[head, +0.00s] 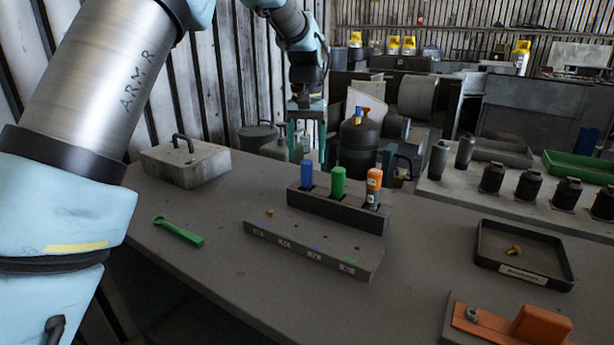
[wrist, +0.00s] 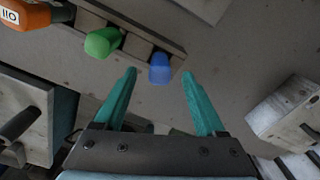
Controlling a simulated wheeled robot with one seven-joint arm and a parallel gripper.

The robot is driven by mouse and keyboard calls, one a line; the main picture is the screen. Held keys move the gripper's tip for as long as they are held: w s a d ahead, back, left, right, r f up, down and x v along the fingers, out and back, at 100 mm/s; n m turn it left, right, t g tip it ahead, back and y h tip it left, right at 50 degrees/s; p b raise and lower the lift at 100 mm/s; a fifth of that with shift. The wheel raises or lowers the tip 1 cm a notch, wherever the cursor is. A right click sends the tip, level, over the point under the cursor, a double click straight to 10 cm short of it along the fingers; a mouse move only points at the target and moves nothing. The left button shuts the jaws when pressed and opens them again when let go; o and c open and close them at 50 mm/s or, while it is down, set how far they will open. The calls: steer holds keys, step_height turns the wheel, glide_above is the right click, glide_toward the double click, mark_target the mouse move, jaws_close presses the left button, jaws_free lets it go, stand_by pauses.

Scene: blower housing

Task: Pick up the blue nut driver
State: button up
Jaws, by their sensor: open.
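The blue nut driver (head: 307,176) stands upright in the dark holder block (head: 345,212), at the left end of a row in the head view. The green-handled driver (head: 338,182) and the orange-handled driver (head: 374,186) stand beside it. My gripper (head: 306,140) is above and behind the holder, pointing down, open and empty. In the wrist view, the blue handle (wrist: 160,68) shows ahead of and between the two teal fingers (wrist: 158,82), apart from both. The blue driver's shaft is hidden in the holder.
A labelled rack (head: 312,248) lies in front of the holder. A green wrench (head: 178,232) and a grey metal case (head: 186,160) are at left. A black tray (head: 524,255) holding a small brass piece and an orange fixture (head: 540,325) are at right.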

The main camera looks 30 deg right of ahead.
mark_target(307, 183)
steer(key=shift+w+d+f+p, duration=0.1)
steer(key=shift+f+p, duration=0.85)
steer(key=shift+f, duration=1.9)
jaws_close()
